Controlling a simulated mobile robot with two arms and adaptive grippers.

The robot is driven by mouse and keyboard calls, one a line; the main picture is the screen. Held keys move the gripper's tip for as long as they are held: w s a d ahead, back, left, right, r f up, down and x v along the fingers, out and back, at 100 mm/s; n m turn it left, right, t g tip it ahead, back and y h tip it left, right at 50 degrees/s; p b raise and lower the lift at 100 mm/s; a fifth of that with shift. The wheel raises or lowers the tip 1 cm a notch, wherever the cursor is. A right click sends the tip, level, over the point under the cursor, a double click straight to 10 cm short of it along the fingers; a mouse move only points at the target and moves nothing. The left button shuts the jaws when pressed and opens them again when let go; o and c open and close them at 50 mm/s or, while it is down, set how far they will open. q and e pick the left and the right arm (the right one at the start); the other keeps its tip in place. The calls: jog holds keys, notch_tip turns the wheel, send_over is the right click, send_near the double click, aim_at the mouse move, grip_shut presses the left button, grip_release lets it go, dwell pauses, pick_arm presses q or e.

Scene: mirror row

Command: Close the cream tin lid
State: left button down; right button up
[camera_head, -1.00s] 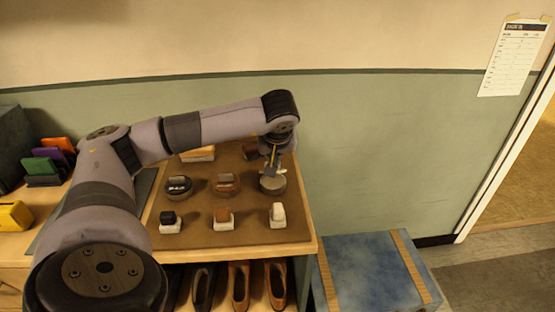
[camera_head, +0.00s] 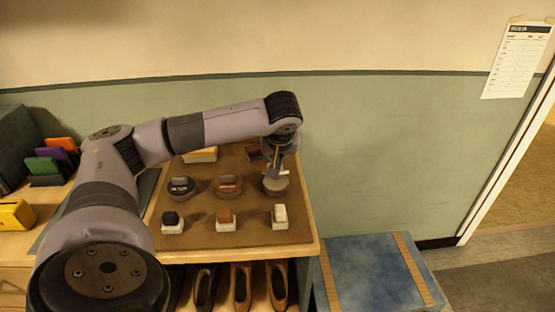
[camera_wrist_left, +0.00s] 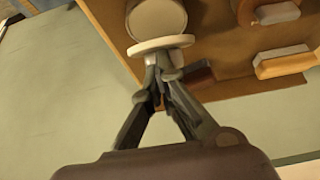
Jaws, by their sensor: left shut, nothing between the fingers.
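The cream tin (camera_head: 275,186) stands at the right end of the middle row of the board. In the left wrist view its round pale base (camera_wrist_left: 157,18) is at the top. Its lid (camera_wrist_left: 162,44) shows there nearly edge-on, so it looks raised on the wall side of the base. My left gripper (camera_head: 276,172) is shut and empty, above the tin in the head view. In the left wrist view its fingertips (camera_wrist_left: 158,66) are at the lid's edge. I cannot tell whether they touch. The gripper partly hides the lid in the head view.
A black tin (camera_head: 181,188) and a brown tin (camera_head: 228,187) stand left with lids raised. Several brushes lie in front and behind, including a white-based one (camera_head: 280,217). Shoes (camera_head: 241,287) sit below. A blue bench (camera_head: 375,272) stands right. The green wall (camera_head: 400,140) is close behind.

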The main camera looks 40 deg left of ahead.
dwell(0.4)
pick_arm(q)
jog(key=shift+r+p, duration=0.75)
jog(key=shift+r, duration=0.2)
